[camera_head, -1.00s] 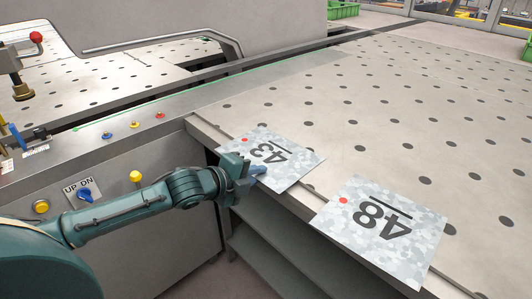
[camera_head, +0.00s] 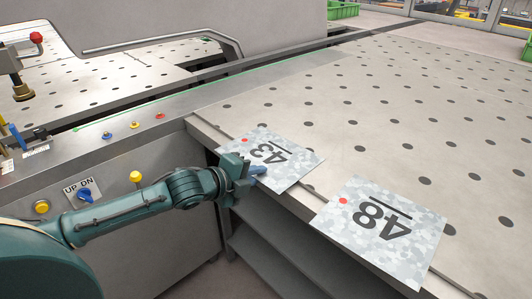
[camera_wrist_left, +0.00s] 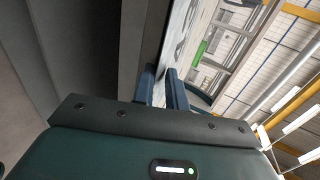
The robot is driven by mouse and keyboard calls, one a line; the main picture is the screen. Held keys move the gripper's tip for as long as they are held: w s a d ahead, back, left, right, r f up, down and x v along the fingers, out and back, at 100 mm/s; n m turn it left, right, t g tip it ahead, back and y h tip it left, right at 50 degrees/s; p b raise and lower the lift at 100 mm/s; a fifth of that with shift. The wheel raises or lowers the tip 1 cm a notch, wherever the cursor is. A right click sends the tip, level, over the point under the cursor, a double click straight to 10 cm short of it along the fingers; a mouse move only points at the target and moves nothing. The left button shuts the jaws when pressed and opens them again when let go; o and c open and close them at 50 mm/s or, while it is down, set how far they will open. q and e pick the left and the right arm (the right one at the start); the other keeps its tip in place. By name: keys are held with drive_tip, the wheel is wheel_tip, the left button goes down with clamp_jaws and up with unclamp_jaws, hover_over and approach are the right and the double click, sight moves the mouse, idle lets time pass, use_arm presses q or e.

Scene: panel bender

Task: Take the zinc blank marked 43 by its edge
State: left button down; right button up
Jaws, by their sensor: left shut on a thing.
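The zinc blank marked 43 (camera_head: 284,165) lies flat at the front edge of the perforated table, with a red dot near its left corner. Its near edge overhangs the table's edge. My left gripper (camera_head: 254,172) is at that overhanging edge, shut on the blank. A second zinc blank, marked 48 (camera_head: 380,228), lies to the right, also overhanging the edge. My right gripper is not in view.
The perforated table (camera_head: 420,110) is clear behind the blanks. A control panel with a blue UP/DN switch (camera_head: 86,195) and yellow buttons (camera_head: 136,176) stands left, close to my arm. Grey shelves (camera_head: 270,245) are below the table edge. A green crate (camera_head: 343,11) is far back.

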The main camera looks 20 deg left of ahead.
use_arm(q)
drive_tip(key=shift+s+a+r+p, duration=0.15)
drive_tip(key=shift+r+p, duration=0.65)
drive_tip(key=shift+p, duration=0.4)
drive_tip(key=f+p+v, duration=0.1)
drive_tip(key=p+v, duration=0.1)
drive_tip(key=v, duration=0.5)
drive_tip(key=shift+s, duration=0.25)
drive_tip(key=shift+f, duration=0.1)
